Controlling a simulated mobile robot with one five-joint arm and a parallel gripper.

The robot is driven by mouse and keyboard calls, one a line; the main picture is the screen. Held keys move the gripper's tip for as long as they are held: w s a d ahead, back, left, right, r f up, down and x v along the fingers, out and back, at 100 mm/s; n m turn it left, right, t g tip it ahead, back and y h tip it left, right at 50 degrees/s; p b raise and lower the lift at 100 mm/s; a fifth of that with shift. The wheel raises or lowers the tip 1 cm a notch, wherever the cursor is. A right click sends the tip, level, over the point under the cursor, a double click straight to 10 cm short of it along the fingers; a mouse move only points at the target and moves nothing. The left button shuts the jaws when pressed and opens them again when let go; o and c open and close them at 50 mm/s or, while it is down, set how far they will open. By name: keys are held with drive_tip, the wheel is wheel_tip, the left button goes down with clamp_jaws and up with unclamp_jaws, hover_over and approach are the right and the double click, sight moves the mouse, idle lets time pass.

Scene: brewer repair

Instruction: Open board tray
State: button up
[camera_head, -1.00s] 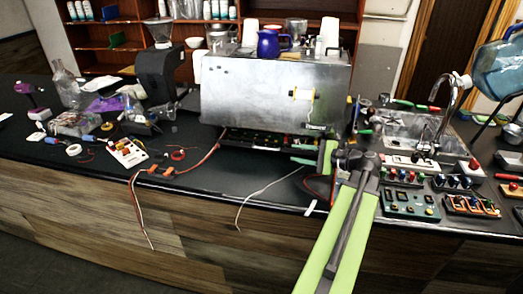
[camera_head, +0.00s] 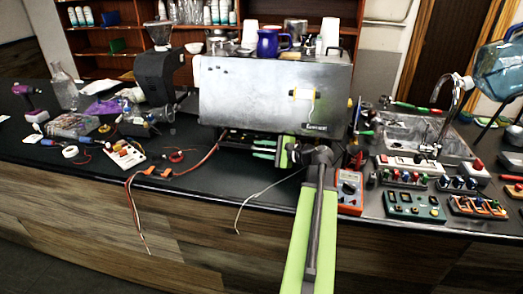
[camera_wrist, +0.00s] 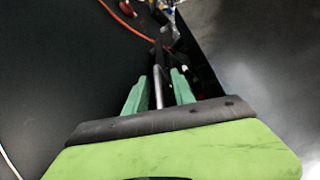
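The brewer (camera_head: 250,95) is a large metal box on the counter. The dark board tray (camera_head: 236,138) shows as a low strip under its front edge, with small parts along it, and my arm hides its right part. My gripper (camera_head: 264,149) points left along the tray's front, its two green fingers apart. In the wrist view, a thin metal bar (camera_wrist: 158,88) runs between the fingers (camera_wrist: 158,90), with gaps on both sides. It looks like the tray's handle, but I cannot be sure. The dark tray edge runs just beyond the right finger.
Red and white wires (camera_head: 195,168) trail over the counter's front edge to the left. An orange multimeter (camera_head: 349,190) stands right of my arm. Circuit boards (camera_head: 413,205) and a sink (camera_head: 412,135) are further right. The counter before the tray is mostly clear.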

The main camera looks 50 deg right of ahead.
clamp_jaws()
idle(0.5)
idle(0.7)
